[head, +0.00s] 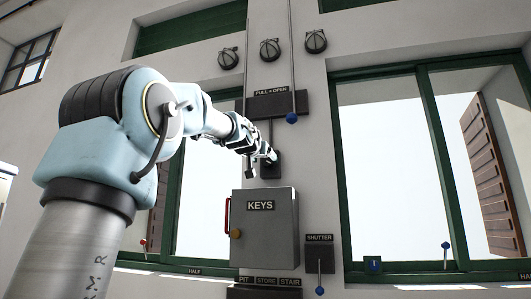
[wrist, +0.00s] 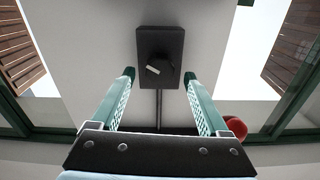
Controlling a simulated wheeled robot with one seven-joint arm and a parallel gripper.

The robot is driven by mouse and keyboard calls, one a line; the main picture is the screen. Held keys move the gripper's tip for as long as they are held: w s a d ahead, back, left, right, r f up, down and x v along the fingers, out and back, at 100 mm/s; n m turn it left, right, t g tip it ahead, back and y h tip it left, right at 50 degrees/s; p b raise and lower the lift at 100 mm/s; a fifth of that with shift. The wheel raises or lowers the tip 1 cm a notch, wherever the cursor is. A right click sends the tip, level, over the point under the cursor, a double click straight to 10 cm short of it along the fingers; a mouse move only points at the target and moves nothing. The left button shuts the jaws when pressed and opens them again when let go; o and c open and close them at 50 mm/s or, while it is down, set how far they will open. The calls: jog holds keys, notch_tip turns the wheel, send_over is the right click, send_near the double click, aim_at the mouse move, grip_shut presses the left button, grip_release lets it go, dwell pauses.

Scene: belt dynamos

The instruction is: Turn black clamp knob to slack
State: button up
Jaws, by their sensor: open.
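The black clamp knob (wrist: 160,68) shows in the wrist view on a dark upright plate (wrist: 146,38), with a pale mark on its face. In the head view the plate (head: 269,172) is on the wall between the windows, and my gripper hides the knob. My gripper (wrist: 159,75) is open, with one finger on each side of the knob in the picture and nothing between them. In the head view my gripper (head: 272,156) is in front of the plate. I cannot tell whether the fingers touch the knob.
A grey KEYS box (head: 268,235) sticks out just below the plate. A pull rod with a blue ball (head: 291,118) hangs close to the upper right. Three black round fittings (head: 270,50) are higher up. A red round thing (wrist: 236,127) is near the right finger.

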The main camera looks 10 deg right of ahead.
aim_at(267, 162)
jog(key=shift+p+x, duration=0.45)
jog(key=shift+x, duration=0.75)
jog(key=shift+c, duration=0.3)
grip_shut()
